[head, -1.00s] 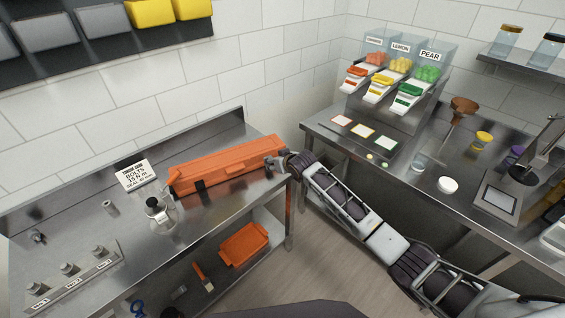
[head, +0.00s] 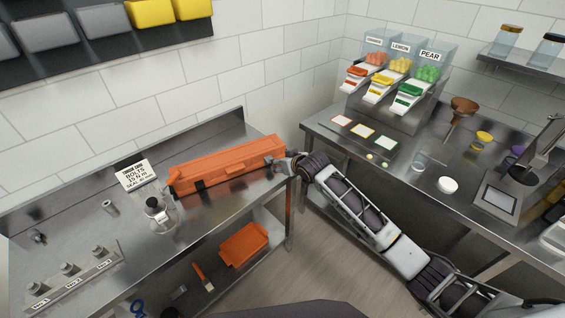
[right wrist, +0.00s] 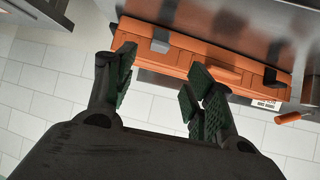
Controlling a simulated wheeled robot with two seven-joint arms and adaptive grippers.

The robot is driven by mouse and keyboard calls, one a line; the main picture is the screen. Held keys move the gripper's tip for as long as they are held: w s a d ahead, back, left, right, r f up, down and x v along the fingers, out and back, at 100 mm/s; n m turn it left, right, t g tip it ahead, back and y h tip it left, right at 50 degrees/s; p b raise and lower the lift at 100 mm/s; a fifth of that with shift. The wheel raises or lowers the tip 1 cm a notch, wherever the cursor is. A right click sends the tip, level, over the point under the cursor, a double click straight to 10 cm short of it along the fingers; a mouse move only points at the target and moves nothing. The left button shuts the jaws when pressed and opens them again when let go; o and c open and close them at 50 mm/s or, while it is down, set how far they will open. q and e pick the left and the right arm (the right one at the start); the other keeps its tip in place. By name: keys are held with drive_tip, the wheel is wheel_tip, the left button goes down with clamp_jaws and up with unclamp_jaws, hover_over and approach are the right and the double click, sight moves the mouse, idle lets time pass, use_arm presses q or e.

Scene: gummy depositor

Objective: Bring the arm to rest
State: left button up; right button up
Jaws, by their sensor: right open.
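My right arm reaches in from the lower right in the head view. Its gripper (head: 282,164) is at the right end of the long orange case (head: 225,165), which lies on the left steel bench. In the right wrist view the gripper (right wrist: 160,75) is open with nothing between its fingers. The orange case (right wrist: 200,58) shows there beyond the fingertips, with dark latches and a handle. Whether the fingers touch the case I cannot tell. My left gripper is not in view.
On the left bench (head: 130,245) stand a glass bottle (head: 160,218), a torque card sign (head: 136,175) and a labelled strip of fittings (head: 72,278). An orange tray (head: 244,245) is on the shelf below. The right bench holds candy dispensers (head: 385,95) and a white cup (head: 447,185).

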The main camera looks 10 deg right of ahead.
idle(0.4)
drive_tip(key=s+d+f+m+g+h+b, duration=0.15)
drive_tip(key=d+f, duration=0.25)
drive_tip(key=f, duration=0.7)
drive_tip(key=s+d+f, duration=0.3)
drive_tip(key=f, duration=0.8)
drive_tip(key=s+d+f+g+h, duration=0.1)
drive_tip(key=s+d+f, duration=0.2)
drive_tip(key=s+f, duration=0.45)
drive_tip(key=s+d+f+g, duration=0.1)
drive_tip(key=s+d+f, duration=0.3)
drive_tip(key=f, duration=0.7)
drive_tip(key=s+d+f+g, duration=0.1)
drive_tip(key=s+f, duration=0.7)
drive_tip(key=s, duration=0.7)
drive_tip(key=s+d+f+g+h+b, duration=0.1)
drive_tip(key=s+f, duration=0.6)
drive_tip(key=s, duration=0.9)
drive_tip(key=s+d+f+g+b, duration=0.1)
drive_tip(key=s+f+g, duration=0.2)
drive_tip(key=s+f, duration=0.5)
drive_tip(key=s, duration=0.7)
drive_tip(key=shift+s+d+f, duration=0.2)
drive_tip(key=shift+s+f, duration=0.15)
drive_tip(key=shift+s, duration=0.05)
drive_tip(key=shift+g, duration=0.25)
